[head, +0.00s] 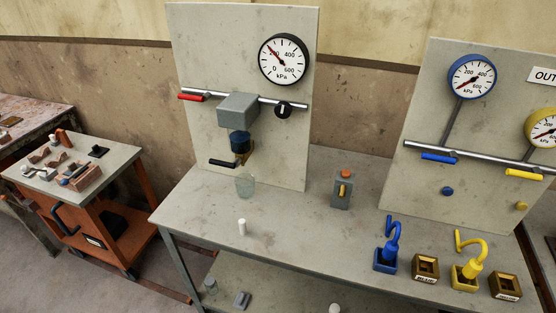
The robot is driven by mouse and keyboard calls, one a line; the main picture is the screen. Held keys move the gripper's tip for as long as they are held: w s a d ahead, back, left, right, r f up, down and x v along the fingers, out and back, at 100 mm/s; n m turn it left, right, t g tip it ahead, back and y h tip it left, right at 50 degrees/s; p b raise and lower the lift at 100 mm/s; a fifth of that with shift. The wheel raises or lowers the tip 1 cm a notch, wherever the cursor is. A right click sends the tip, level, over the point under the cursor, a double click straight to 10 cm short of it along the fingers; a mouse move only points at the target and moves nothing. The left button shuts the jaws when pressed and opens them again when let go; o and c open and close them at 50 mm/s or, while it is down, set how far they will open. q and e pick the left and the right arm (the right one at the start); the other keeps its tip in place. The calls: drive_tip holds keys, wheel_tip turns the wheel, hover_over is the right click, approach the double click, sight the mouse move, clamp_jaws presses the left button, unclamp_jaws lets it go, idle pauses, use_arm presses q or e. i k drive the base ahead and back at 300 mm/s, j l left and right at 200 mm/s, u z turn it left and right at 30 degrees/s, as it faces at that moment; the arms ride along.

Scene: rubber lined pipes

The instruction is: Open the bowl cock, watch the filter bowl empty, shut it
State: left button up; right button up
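The filter is a grey block (238,109) on a horizontal pipe, fixed to the left upright panel. A dark blue bowl (240,142) hangs under it. A black lever (222,163) sticks out to the left below the bowl and looks like the bowl cock's handle, lying roughly level. A small brass-coloured part shows beside it. A clear glass jar (245,186) stands on the bench below the cock; I cannot make out liquid in it. The liquid level inside the bowl is too small to read surely. Neither of my grippers is in view.
Above the filter, a white gauge (284,59) has its needle near 200. A red lever (192,97) and a black knob (283,110) sit on the pipe. A white cylinder (242,227) and a grey box (341,194) stand on the bench. Blue and yellow hooked fittings stand right.

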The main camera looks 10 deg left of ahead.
sight(222, 164)
drive_tip(key=j+z, duration=1.15)
drive_tip(key=k+j+z, duration=0.15)
drive_tip(key=j+z, duration=0.25)
drive_tip(key=k+j, duration=0.15)
drive_tip(key=j, duration=0.25)
drive_tip(key=k+j+z, duration=0.15)
drive_tip(key=j, duration=0.25)
drive_tip(key=k+j, duration=0.2)
drive_tip(key=j, duration=0.2)
drive_tip(key=k+j+z, duration=0.1)
drive_tip(key=j, duration=0.3)
drive_tip(key=k+j+z, duration=0.1)
drive_tip(key=k+j, duration=0.35)
drive_tip(key=j, duration=0.3)
drive_tip(key=z, duration=0.05)
